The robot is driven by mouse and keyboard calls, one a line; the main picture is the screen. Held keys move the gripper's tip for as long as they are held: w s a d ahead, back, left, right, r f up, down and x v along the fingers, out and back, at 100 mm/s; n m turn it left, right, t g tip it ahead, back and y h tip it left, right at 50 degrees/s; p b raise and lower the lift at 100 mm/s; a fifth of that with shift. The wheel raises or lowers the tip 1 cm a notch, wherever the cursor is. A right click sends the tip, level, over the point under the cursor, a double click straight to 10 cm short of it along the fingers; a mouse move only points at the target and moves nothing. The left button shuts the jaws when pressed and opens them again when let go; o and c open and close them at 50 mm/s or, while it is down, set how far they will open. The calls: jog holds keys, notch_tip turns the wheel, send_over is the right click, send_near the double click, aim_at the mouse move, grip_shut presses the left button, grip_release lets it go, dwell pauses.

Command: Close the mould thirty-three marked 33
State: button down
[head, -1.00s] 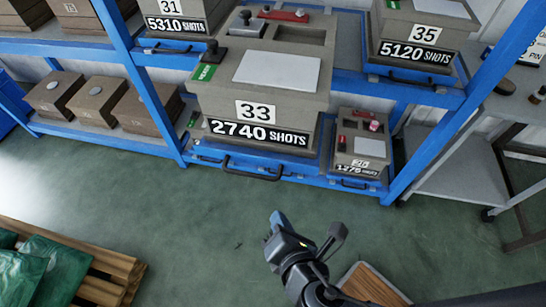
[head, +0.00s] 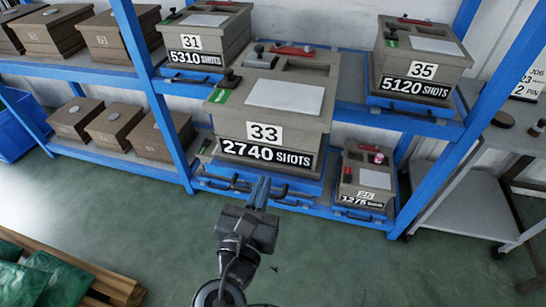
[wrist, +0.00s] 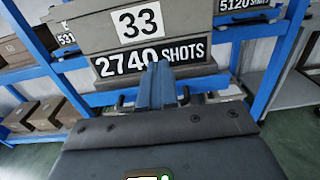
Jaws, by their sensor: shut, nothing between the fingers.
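The mould marked 33 (head: 318,130) is a large grey-brown box with a "2740 SHOTS" label. It sits on a blue drawer tray (head: 222,178) low in the rack, with a dark handle on the tray's front. A pale plate, black knobs and a red part lie on its top. My gripper (head: 262,188) is in front of the tray, its fingers together and empty, pointing at the mould's front. In the wrist view my gripper (wrist: 158,82) overlaps the label of the mould (wrist: 88,35). Whether the fingers touch the tray or handle cannot be told.
A smaller mould (head: 372,185) stands right of mould 33 on its own blue tray. Moulds 31 (head: 228,35) and 35 (head: 440,65) sit higher up. Blue rack posts (head: 150,80) flank the bay. A pallet with green bags (head: 55,280) lies at lower left. The green floor in front is open.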

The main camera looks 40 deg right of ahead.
aim_at(277, 148)
jog(key=x, duration=0.8)
jog(key=shift+p, duration=0.4)
jog(key=shift+w+d, duration=0.35)
jog(key=shift+d, duration=0.15)
jog(key=p+x, duration=0.1)
jog(key=x, duration=1.7)
jog(key=shift+w+d+f, duration=0.1)
jog(key=shift+d, duration=0.25)
jog(key=b+x, duration=0.6)
jog(key=x, duration=1.4)
jog(key=shift+w+r, duration=0.2)
jog(key=shift+d+r, duration=0.1)
jog(key=shift+d, duration=0.05)
